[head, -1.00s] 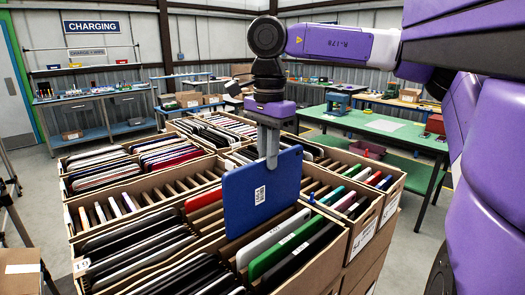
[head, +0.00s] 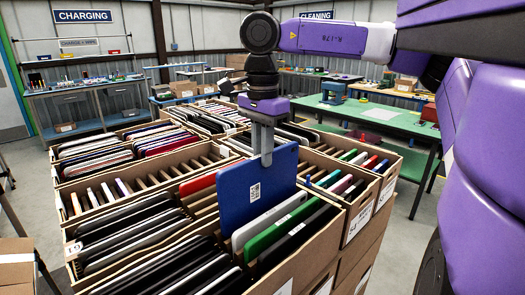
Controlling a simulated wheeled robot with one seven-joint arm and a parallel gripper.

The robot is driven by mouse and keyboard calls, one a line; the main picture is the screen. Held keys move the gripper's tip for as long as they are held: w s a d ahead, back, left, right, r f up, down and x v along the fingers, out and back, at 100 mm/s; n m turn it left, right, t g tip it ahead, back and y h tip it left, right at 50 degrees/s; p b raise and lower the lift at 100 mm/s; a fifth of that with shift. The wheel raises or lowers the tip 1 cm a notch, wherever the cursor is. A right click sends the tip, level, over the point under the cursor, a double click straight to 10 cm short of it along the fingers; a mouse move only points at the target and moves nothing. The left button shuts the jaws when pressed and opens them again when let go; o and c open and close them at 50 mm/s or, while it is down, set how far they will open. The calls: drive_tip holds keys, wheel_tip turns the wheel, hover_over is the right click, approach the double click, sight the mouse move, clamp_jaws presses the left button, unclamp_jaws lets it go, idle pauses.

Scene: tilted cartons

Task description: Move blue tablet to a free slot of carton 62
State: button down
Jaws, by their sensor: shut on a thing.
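My gripper (head: 266,157) is shut on the top edge of the blue tablet (head: 246,200) and holds it upright over the cartons. The tablet has a white barcode label on its face. Its lower edge hangs by the near middle carton (head: 325,238), just left of a white tablet (head: 268,222) and a green tablet (head: 284,228). I cannot tell whether that edge is inside a slot or above it.
A carton at left (head: 62,205) has several empty slots between dividers. A right carton (head: 392,190) holds coloured tablets. Cartons behind are packed with tablets. A green-topped table (head: 375,122) stands at the right. Open floor lies at the left.

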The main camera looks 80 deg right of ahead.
sight(263, 173)
drive_tip(key=shift+f+b, duration=4.65)
drive_tip(key=shift+f, duration=1.55)
drive_tip(key=shift+f+b, duration=0.3)
drive_tip(key=c, duration=1.3)
unclamp_jaws()
drive_tip(key=shift+c, duration=0.2)
wheel_tip(263, 173, up, 8)
drive_tip(key=p, duration=0.5)
drive_tip(key=shift+r+p, duration=2.4)
drive_tip(key=shift+r, duration=1.05)
